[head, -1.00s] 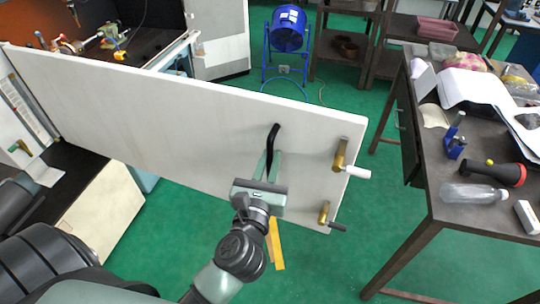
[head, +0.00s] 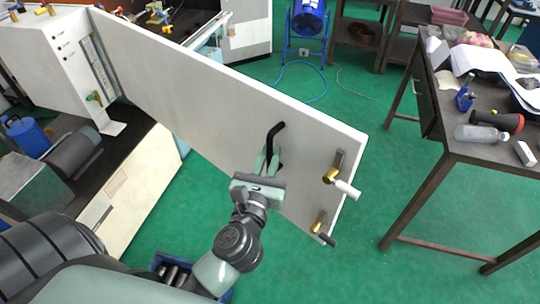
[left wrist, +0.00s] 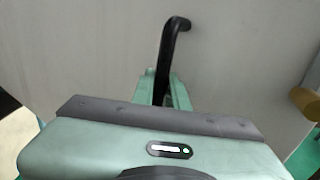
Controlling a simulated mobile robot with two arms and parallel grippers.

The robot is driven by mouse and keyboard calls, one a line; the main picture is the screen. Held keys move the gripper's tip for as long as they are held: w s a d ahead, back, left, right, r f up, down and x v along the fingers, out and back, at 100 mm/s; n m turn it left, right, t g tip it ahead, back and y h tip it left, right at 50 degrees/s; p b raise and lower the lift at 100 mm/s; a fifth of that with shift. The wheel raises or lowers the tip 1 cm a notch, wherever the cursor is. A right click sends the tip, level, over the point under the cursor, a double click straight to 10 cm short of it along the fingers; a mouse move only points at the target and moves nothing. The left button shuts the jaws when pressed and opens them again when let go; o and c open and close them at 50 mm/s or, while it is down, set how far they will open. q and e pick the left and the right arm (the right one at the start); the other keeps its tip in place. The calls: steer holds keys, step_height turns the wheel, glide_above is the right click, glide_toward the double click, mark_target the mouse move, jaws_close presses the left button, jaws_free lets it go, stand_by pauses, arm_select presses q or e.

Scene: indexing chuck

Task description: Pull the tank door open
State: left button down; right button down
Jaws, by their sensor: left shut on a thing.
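The tank door (head: 215,95) is a long white panel that stands swung out from the white tank body (head: 62,52) at the left. A black bent handle (head: 272,132) is fixed on its near face. My left gripper (head: 268,163) is shut on the lower part of this handle. In the left wrist view, the handle (left wrist: 172,45) rises between the two green fingers (left wrist: 162,92), with the white door face (left wrist: 90,45) behind it. Two brass latches, an upper one with a white grip (head: 332,173) and a lower one with a dark grip (head: 318,222), sit near the door's free edge. My right gripper is not in view.
A dark workbench (head: 480,150) with a bottle (head: 480,133) and tools stands at the right. A blue drum fan (head: 308,18) and shelves are behind. Green floor (head: 400,225) is free between door and bench. A blue bin (head: 172,268) lies low beside my arm.

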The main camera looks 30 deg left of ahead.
arm_select(q)
steer(key=shift+s+r, duration=0.1)
steer(key=shift+s, duration=0.05)
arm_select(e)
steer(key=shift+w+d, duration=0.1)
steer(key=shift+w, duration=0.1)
arm_select(q)
steer(key=c, duration=1.6)
jaws_free()
steer(key=shift+o, duration=1)
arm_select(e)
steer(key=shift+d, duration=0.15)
